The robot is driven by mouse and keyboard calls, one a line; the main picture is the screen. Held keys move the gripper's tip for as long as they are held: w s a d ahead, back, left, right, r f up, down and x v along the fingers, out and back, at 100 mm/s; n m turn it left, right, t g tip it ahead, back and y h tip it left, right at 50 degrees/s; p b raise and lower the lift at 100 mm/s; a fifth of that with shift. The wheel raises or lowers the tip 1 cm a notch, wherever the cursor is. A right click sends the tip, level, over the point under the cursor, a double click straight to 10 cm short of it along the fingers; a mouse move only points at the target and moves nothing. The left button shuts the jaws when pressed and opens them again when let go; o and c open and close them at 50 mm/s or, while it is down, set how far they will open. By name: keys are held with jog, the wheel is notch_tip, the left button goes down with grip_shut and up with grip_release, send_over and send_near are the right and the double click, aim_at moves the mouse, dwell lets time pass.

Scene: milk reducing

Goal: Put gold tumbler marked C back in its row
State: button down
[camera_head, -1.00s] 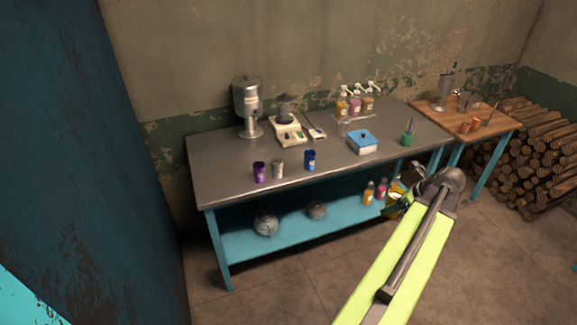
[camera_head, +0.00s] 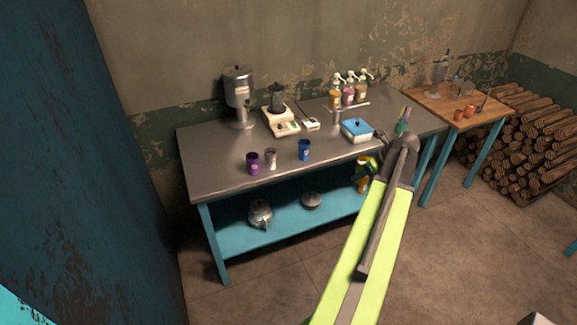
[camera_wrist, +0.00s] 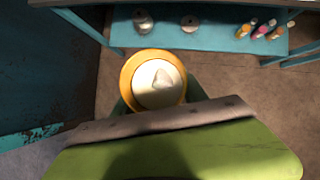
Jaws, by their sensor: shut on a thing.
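The gold tumbler (camera_head: 362,170) is held by my gripper (camera_head: 376,166) in front of the workbench, below the tabletop edge. In the wrist view the gold tumbler (camera_wrist: 127,77) is seen from above, its gold rim around a whitish inside with a paler patch. Dark green fingers of my gripper (camera_wrist: 158,105) show on both sides of it. The letter mark cannot be read. On the tabletop's front stand a purple tumbler (camera_head: 253,164), a silver tumbler (camera_head: 270,159) and a blue tumbler (camera_head: 304,150), with a wider gap between silver and blue.
The grey tabletop (camera_head: 215,180) has free room around the tumblers. Behind stand a metal dispenser (camera_head: 239,95), a scale (camera_head: 280,122), pump bottles (camera_head: 348,92) and a blue-topped box (camera_head: 357,130). The blue lower shelf (camera_head: 285,228) holds a kettle (camera_head: 260,213) and a pot (camera_head: 311,200).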

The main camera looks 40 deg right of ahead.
jog(key=shift+m+h, duration=0.3)
jog(key=shift+m, duration=0.2)
jog(key=w+f+b, duration=0.3)
jog(key=w, duration=1)
jog(key=w+d+f+b, duration=0.1)
jog(key=w+f+b, duration=0.3)
jog(key=w, duration=0.9)
jog(key=w+f+b, duration=0.4)
jog(key=w, duration=0.9)
jog(key=shift+w+d+f, duration=0.2)
jog(key=shift+w+f, duration=0.05)
jog(key=shift+w, duration=0.05)
jog(key=shift+w+a, duration=0.1)
jog(key=shift+w, duration=0.05)
notch_tip(320, 180, down, 4)
jog(key=b, duration=0.4)
jog(key=shift+f+b, duration=0.15)
jog(key=shift+b, duration=0.15)
jog(key=shift+r, duration=0.25)
jog(key=shift+f, duration=0.2)
jog(key=c, duration=0.9)
grip_release()
